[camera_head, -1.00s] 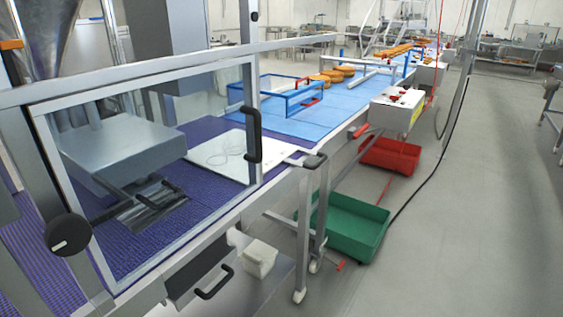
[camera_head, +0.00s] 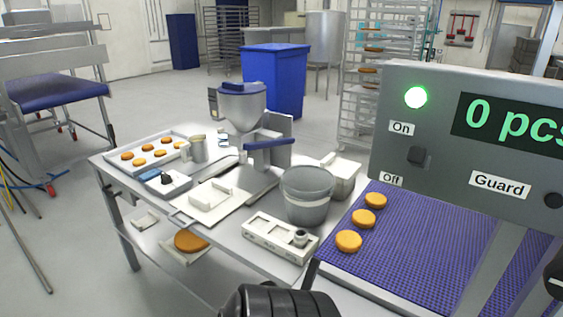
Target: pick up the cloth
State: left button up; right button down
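I cannot make out a cloth for certain in the head view. A small pale flat item (camera_head: 145,219) lies on the lower shelf of the steel table (camera_head: 262,262), too small to identify. Neither gripper's fingers show. A black rounded part at the bottom edge looks like my own arm, but I cannot tell which one.
The table holds a tray of orange rounds (camera_head: 137,168), a scale (camera_head: 163,184), a hopper machine (camera_head: 243,107) and a grey bucket (camera_head: 307,196). A purple belt (camera_head: 402,240) with 3 rounds and a control panel (camera_head: 470,140) stand right. Floor is open left.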

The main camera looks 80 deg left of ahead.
aim_at(149, 175)
jog(key=u, duration=3.6)
jog(key=i+j+z, duration=0.45)
jog(key=i+j, duration=1)
jog(key=i+z, duration=0.1)
jog(key=z, duration=3.05)
jog(key=u, duration=0.5)
